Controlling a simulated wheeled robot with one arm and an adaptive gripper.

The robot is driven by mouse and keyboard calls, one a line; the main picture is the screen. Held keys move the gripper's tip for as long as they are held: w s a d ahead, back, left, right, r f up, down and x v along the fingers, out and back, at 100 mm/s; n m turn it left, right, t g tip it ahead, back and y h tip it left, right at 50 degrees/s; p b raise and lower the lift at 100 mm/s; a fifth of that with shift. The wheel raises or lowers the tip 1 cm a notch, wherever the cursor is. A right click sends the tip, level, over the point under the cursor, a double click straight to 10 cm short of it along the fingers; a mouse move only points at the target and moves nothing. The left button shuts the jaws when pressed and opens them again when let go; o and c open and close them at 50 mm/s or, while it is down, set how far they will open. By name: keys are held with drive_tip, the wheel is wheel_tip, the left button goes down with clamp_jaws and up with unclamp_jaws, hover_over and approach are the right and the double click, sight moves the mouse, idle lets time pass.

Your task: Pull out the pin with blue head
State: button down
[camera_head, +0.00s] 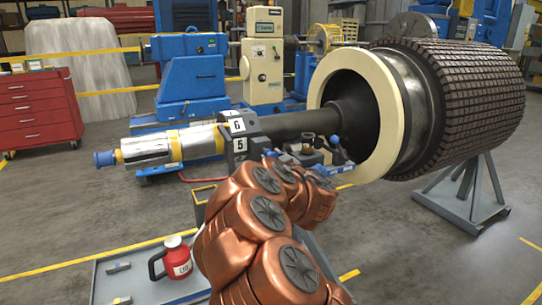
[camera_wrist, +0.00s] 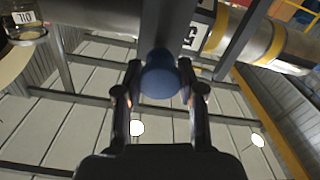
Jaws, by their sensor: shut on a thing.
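The pin's blue round head (camera_wrist: 163,78) is in the middle of the wrist view. My gripper (camera_wrist: 160,70) has one finger on each side of it and is shut on it. The pin's shank is hidden behind the head, beside a dark grey bar of the stand. In the head view my copper-coloured arm reaches up to the stand (camera_head: 240,143) with plates marked 6 and 5. There my arm covers much of the area around my fingers, and I cannot clearly tell the pin's head from other small blue parts.
A long shaft (camera_head: 290,124) runs from the stand into a large ribbed rotor (camera_head: 460,95) with a cream ring. A silver shaft end (camera_head: 145,148) points left. A red oil can (camera_head: 176,257) stands on a grey tray (camera_head: 125,268). A red tool cabinet (camera_head: 38,110) is at left.

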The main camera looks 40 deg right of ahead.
drive_tip(key=c, duration=0.7)
unclamp_jaws()
drive_tip(key=shift+s, duration=0.15)
drive_tip(key=shift+v, duration=3.8)
